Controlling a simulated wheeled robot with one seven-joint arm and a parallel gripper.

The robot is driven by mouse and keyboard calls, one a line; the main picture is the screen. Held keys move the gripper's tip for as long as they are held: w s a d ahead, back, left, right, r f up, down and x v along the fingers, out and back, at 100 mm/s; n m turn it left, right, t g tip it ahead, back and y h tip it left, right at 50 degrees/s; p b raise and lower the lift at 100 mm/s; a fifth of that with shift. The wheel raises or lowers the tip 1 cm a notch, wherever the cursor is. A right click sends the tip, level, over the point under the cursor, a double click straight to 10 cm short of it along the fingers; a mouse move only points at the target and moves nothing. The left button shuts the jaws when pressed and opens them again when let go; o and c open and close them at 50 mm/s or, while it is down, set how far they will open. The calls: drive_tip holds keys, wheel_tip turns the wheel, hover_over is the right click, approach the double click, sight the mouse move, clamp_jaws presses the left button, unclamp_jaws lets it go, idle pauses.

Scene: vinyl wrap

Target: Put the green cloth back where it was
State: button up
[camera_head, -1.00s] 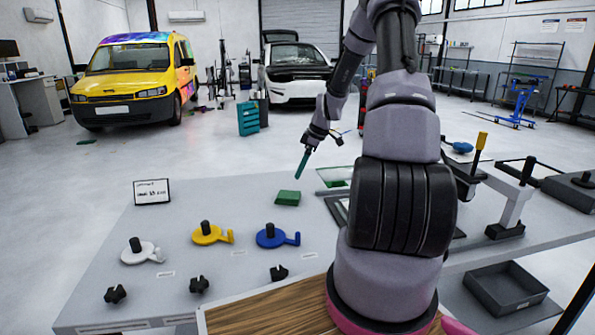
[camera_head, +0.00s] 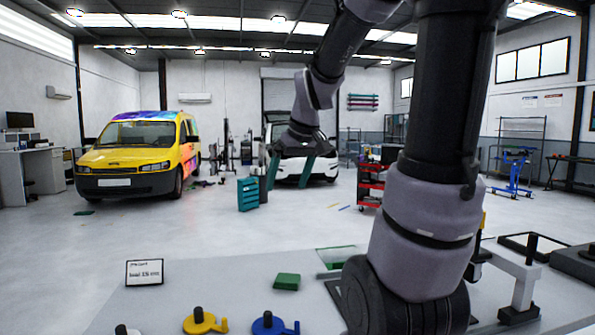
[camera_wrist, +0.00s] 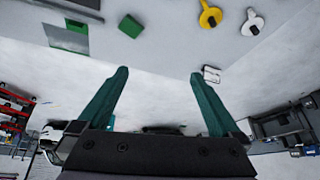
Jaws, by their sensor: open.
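The green cloth (camera_head: 287,281) lies folded as a small block on the grey table, right of the small sign and behind the blue disc. It also shows in the wrist view (camera_wrist: 131,26), ahead of the fingers and to the left. My gripper (camera_head: 290,172) is raised well above and beyond the cloth, with its two teal fingers spread apart and nothing between them. In the wrist view my gripper (camera_wrist: 158,85) is also open and empty.
A sign (camera_head: 145,272) stands at the table's left. Yellow (camera_head: 204,322) and blue (camera_head: 270,324) hooked discs sit in front of the cloth. A green-edged plate (camera_head: 337,257) lies right of it. A press-like stand (camera_head: 521,285) is at the right. The table (camera_head: 215,278) is clear between sign and cloth.

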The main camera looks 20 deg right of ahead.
drive_tip(key=s+a+r+m+t, duration=0.1)
drive_tip(key=s+r+m, duration=0.1)
drive_tip(key=s, duration=0.4)
drive_tip(key=s+a+r+m+t, duration=0.1)
drive_tip(key=s+a+r+m, duration=0.1)
drive_tip(key=s, duration=0.4)
drive_tip(key=shift+s+r+m+y, duration=0.15)
drive_tip(key=shift+s+m+y, duration=0.25)
drive_tip(key=shift+m, duration=0.3)
